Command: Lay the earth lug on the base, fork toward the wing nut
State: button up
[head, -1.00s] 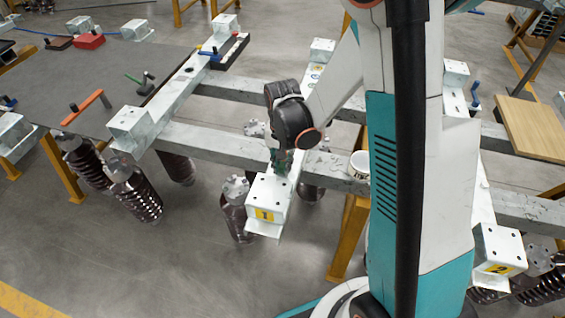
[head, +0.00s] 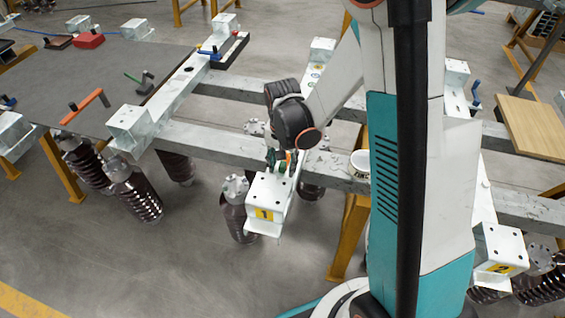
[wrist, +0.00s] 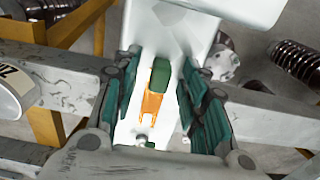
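The earth lug (wrist: 159,77) has a green sleeve and a copper-orange fork (wrist: 151,105). It appears to lie flat on the white base (wrist: 133,125), fork pointing down the wrist view. Small metal and green parts (wrist: 150,144) sit just beyond the prongs, partly hidden by my gripper's body; I cannot tell clearly which is the wing nut. My gripper (wrist: 157,88) is open, its teal-padded fingers on either side of the lug with gaps to it. In the head view my gripper (head: 283,163) is low over the white beam labelled 1 (head: 257,203).
A grey cross beam (head: 222,143) runs under the white beam. A white cup (head: 360,165) stands on it to the right of my gripper. Dark ribbed insulators (head: 238,215) hang below. A second numbered beam end (head: 500,250) is at lower right.

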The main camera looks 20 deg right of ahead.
notch_tip(320, 180, up, 12)
jog(key=s+r+n+t, duration=0.7)
jog(key=s+r, duration=0.4)
jog(key=s, duration=0.4)
dwell(0.6)
